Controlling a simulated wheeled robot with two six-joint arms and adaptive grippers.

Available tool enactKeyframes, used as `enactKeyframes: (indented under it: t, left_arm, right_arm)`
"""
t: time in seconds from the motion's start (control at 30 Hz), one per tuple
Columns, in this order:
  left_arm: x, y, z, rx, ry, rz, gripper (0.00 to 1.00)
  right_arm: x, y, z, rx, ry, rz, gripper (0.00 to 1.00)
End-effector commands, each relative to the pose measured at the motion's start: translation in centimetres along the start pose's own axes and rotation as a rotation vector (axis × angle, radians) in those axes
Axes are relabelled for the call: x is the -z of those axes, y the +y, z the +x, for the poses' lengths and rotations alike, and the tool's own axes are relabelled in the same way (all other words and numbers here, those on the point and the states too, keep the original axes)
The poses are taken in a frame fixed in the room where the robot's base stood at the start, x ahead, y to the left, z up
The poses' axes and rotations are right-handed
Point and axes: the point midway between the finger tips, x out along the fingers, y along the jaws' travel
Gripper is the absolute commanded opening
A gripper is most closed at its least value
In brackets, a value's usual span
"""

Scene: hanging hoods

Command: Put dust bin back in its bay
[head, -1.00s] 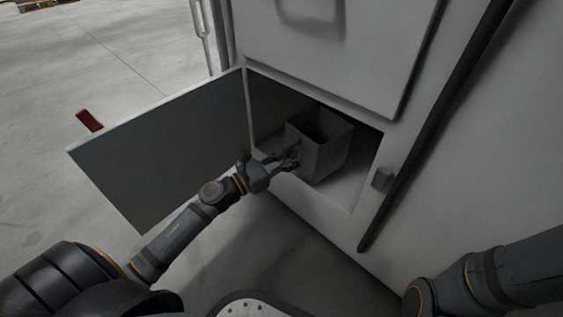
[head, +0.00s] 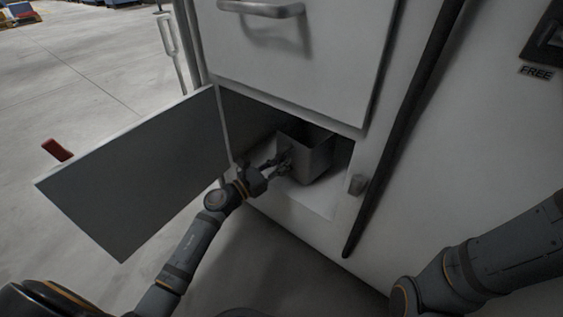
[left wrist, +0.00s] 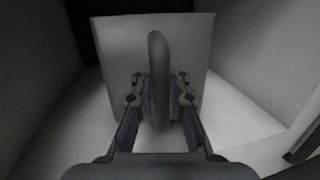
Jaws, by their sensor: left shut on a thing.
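The dust bin (head: 312,163) is a grey, open-topped box. It sits inside the bay (head: 310,200), a low opening in the pale cabinet, and stands upright. My left gripper (head: 284,164) reaches in through the opening at the bin's front left side. In the left wrist view the bin's front face (left wrist: 120,45) fills the middle, and the gripper (left wrist: 160,105) is shut on its upright curved handle (left wrist: 157,60). The bay's hinged door (head: 130,180) stands wide open to the left, with a red handle (head: 57,150). My right gripper is out of view; only its arm shows at lower right.
A closed panel with a bar handle (head: 262,9) is above the bay. A small latch block (head: 357,184) sits right of the opening, beside a dark diagonal bar (head: 405,125). Bare concrete floor (head: 85,75) lies to the left. Dark shadow fills the back of the bay.

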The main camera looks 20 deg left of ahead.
Motion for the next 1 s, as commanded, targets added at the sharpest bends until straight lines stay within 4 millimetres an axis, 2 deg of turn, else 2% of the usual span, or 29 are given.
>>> enactKeyframes:
  t: [0.57, 0.6, 0.8, 1.0]
  left_arm:
    - [0.44, -0.01, -0.06, 0.0, -0.002, 0.0, 0.0]
    - [0.34, -0.01, -0.05, 0.0, -0.002, 0.001, 0.17]
    - [0.38, 0.0, -0.06, 0.0, -0.001, 0.0, 0.42]
    - [0.42, 0.0, -0.08, 0.0, 0.0, 0.0, 0.42]
  right_arm:
    - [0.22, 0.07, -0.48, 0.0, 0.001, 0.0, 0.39]
    - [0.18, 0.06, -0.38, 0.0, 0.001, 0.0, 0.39]
    - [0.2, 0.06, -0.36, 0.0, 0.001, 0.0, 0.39]
    - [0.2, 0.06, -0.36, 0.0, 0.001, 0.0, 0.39]
